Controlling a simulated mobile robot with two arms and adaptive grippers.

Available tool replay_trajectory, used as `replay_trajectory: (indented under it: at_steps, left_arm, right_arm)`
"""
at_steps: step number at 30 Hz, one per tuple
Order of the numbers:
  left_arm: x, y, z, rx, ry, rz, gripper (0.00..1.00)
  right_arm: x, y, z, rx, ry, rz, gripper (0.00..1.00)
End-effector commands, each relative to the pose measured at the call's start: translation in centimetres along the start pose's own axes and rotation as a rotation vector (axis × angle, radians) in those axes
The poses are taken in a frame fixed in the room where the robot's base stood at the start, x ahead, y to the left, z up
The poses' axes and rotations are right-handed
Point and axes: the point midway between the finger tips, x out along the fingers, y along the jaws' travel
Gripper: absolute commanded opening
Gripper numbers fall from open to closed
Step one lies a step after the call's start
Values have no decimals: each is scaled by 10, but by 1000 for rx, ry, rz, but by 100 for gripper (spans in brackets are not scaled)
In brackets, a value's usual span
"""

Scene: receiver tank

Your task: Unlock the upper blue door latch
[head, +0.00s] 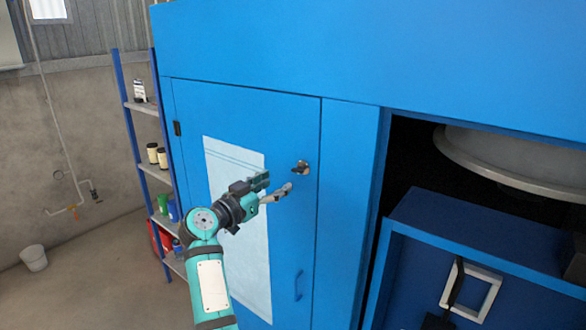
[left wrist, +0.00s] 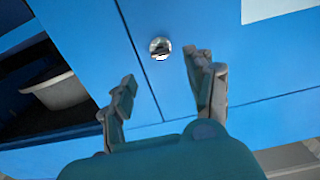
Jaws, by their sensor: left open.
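The blue door (head: 235,120) is closed in the head view, with a pale sheet (head: 238,220) on it. The upper latch (head: 301,168) is a small dark knob on a round metal plate near the door's right edge. It also shows in the left wrist view as a round metal latch (left wrist: 160,48). My left gripper (head: 278,184) is open and empty, just left of and below the latch in the head view. In the left wrist view its two fingers (left wrist: 163,75) are spread, with the latch beyond the fingertips and between them. I see no contact. My right gripper is not in view.
A blue handle (head: 298,285) is lower on the door. To the right is an open dark bay with a round grey tank (head: 515,160) and a blue panel with a pale square frame (head: 472,290). A shelf rack (head: 148,108) stands left; a white bucket (head: 34,258) is on the floor.

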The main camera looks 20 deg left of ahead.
Motion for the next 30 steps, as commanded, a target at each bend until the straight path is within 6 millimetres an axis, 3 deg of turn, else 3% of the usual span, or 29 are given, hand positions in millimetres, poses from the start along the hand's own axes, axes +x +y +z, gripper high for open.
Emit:
replay_trajectory:
  at_steps: [6, 12, 25, 30]
  left_arm:
    - [47, 0, -3, -4, -1, 2, 55]
    - [73, 0, -1, -3, -1, 0, 55]
    - [82, 0, 0, 0, 0, -1, 55]
    - [82, 0, 0, 0, -1, -1, 34]
  right_arm:
    - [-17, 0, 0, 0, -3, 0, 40]
    - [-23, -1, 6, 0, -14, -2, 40]
    - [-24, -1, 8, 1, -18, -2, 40]
    - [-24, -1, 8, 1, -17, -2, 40]
